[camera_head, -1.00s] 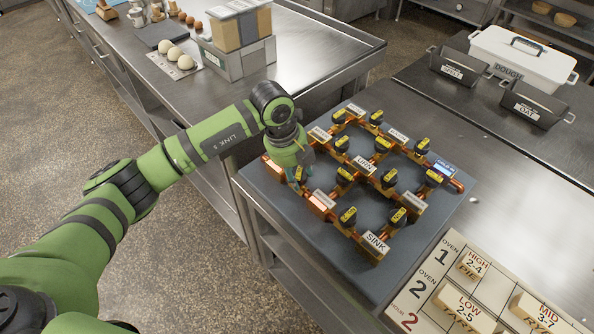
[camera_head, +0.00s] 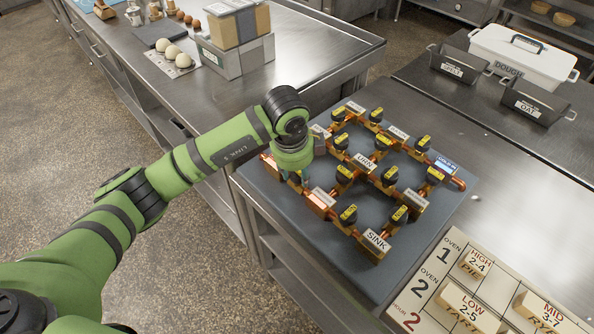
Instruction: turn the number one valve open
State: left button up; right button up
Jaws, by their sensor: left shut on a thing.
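A copper pipe manifold with several black valve knobs carrying yellow tags lies on a dark grey board (camera_head: 290,232) on the steel counter. White labels on it include one reading SINK (camera_head: 377,241) and one reading URN (camera_head: 364,163). A small blue display (camera_head: 444,166) sits at its right end. My left gripper (camera_head: 297,180) points down at the manifold's left side and is shut on a valve there. The wrist and fingers mostly hide that valve, and its tag cannot be read. My right gripper is not in view.
An oven chart (camera_head: 430,290) with wooden blocks lies at the lower right. Dark tins (camera_head: 533,103) and a white dough container (camera_head: 520,62) stand at the back right. Boxes, eggs and dough balls (camera_head: 173,51) are on the far counter.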

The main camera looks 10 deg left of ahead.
pick_arm(q)
jog(key=shift+n, duration=0.7)
jog(key=o, duration=1.1)
jog(key=shift+o, duration=0.2)
jog(key=v, duration=1.2)
